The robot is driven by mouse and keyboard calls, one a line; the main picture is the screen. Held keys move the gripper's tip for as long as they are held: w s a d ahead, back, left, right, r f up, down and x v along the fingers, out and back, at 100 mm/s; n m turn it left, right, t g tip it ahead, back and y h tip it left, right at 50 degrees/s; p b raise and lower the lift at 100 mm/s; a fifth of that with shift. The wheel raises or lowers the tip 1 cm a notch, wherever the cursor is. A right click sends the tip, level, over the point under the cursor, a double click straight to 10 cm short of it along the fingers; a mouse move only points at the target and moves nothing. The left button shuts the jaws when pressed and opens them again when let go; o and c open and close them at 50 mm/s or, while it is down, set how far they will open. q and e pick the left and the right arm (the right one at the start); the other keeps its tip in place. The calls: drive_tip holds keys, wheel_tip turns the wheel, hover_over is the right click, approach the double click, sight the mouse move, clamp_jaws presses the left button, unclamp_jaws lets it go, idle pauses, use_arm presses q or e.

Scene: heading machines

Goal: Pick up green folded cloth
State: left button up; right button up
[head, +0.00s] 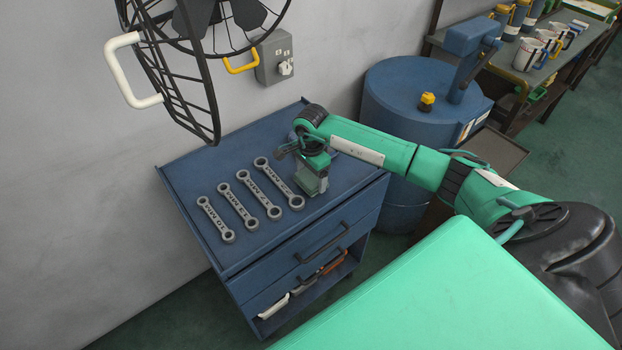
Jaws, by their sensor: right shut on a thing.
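My right arm reaches in from the right, and its gripper (311,188) points down over the right part of the blue cabinet's top. It is shut on a small grey-green piece, which I take to be the green folded cloth (308,178). The wrist and fingers hide most of it, so its folds and outline cannot be made out. I cannot tell whether it touches the cabinet top. My left gripper is not in view.
Several grey wrenches (240,205) lie side by side on the blue cabinet (195,175), just left of my gripper. A black wire fan guard (170,85) overhangs the back left. A blue drum (405,95) stands at the right. A workbench (530,75) stands farther back.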

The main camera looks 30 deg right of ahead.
sight(311, 177)
wheel_tip(311, 177, up, 19)
drive_tip(key=b, duration=0.4)
drive_tip(key=shift+f+b, duration=0.2)
drive_tip(key=shift+b, duration=0.15)
